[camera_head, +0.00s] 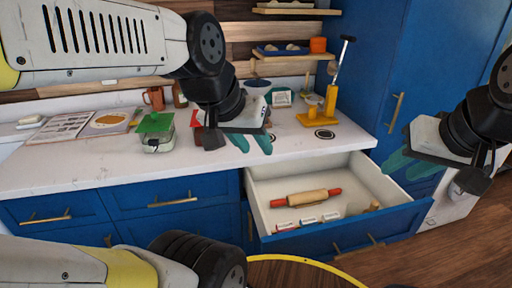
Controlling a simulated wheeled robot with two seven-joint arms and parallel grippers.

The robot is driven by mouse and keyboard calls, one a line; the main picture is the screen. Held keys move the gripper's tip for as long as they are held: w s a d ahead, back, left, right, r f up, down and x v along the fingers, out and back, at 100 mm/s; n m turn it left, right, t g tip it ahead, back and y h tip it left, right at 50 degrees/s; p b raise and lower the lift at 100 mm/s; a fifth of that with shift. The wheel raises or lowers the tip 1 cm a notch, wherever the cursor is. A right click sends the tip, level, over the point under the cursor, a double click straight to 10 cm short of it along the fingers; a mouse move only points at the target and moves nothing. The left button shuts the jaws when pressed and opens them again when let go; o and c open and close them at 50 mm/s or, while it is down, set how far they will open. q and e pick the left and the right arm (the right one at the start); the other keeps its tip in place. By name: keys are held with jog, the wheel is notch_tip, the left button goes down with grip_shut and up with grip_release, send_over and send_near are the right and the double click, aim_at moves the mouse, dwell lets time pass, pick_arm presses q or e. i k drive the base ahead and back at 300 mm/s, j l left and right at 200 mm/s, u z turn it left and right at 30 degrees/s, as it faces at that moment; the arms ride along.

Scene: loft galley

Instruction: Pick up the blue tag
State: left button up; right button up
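I cannot make out a blue tag for certain. Several small pale tags or cards with dark and reddish marks (308,221) lie in the front of the open drawer (377,179), too small to read their colours. My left gripper (252,146) is over the countertop, behind and left of the drawer. Its teal fingers are apart with nothing seen between them. My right gripper (402,166) is in the air to the right of the drawer. Its teal fingers look apart and empty.
A rolling pin (306,197) with red handles lies in the drawer. A tall blue cabinet (420,50) stands at the right.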

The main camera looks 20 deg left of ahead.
aim_at(311, 221)
jog(key=k+j+z, duration=0.15)
jog(key=z, duration=0.2)
jog(key=k+j+z, duration=0.1)
jog(key=z, duration=0.3)
jog(key=k, duration=0.05)
